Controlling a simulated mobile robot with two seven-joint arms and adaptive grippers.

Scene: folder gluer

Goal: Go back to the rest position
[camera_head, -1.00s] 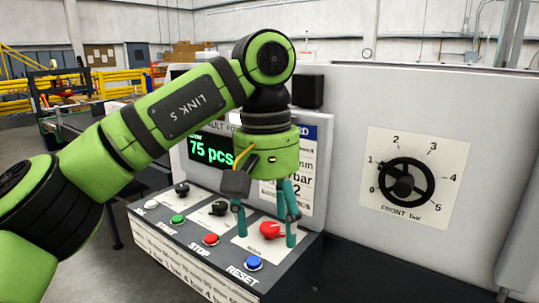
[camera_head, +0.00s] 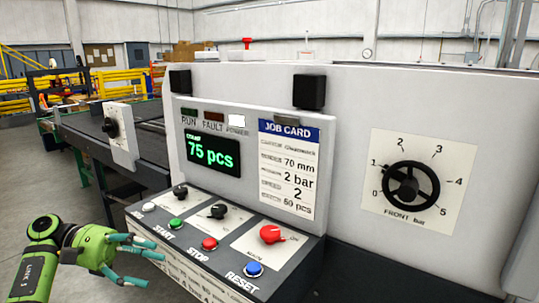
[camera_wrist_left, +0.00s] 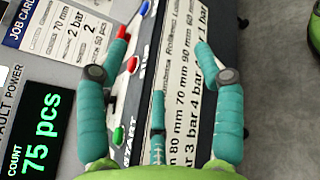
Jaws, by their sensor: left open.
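My left gripper (camera_head: 138,262) is at the lower left of the head view, in front of and left of the control panel. Its teal fingers are spread apart and hold nothing; they also show in the left wrist view (camera_wrist_left: 160,50). The control panel (camera_head: 285,262) has a red rotary knob (camera_head: 271,233), black knobs, and green, red and blue buttons. The fingers overlap the panel's lower left edge in the picture; I cannot tell whether they touch it. My right gripper is not in view.
The display (camera_head: 211,152) reads 75 pcs beside a job card (camera_head: 290,170). A front pressure dial (camera_head: 408,188) is on the machine wall at right. A conveyor (camera_head: 90,135) and a plate with a black knob (camera_head: 119,135) are at left. Grey floor is open at lower left.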

